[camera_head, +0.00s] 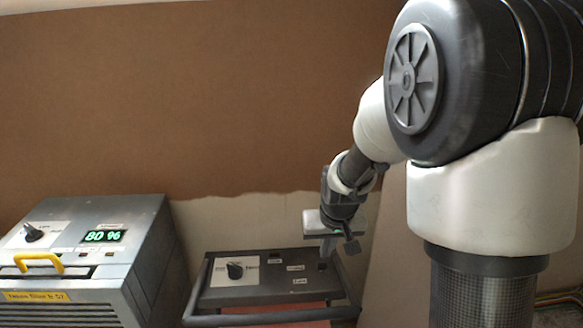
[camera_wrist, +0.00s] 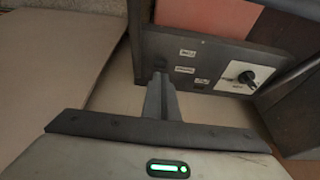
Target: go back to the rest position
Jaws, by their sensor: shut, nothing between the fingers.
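My gripper (camera_wrist: 160,84) is shut and empty in the wrist view, its fingers together. In the head view my gripper (camera_head: 326,254) is small and hangs over the right end of a dark control panel (camera_head: 262,284), close to its small switches. I cannot tell whether the fingertips touch the panel. The panel also shows in the wrist view (camera_wrist: 215,55), just beyond the fingers. It has a dark knob (camera_head: 235,270) on a white plate and several small labels. The knob also shows in the wrist view (camera_wrist: 246,77).
A grey metal machine (camera_head: 150,250) with a lit green display (camera_head: 105,236), a knob (camera_head: 33,232) and a yellow handle (camera_head: 40,262) stands at the left. A bar (camera_head: 270,317) runs along the panel's front. A brown and cream wall (camera_head: 200,100) rises behind. Cables lie at the lower right.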

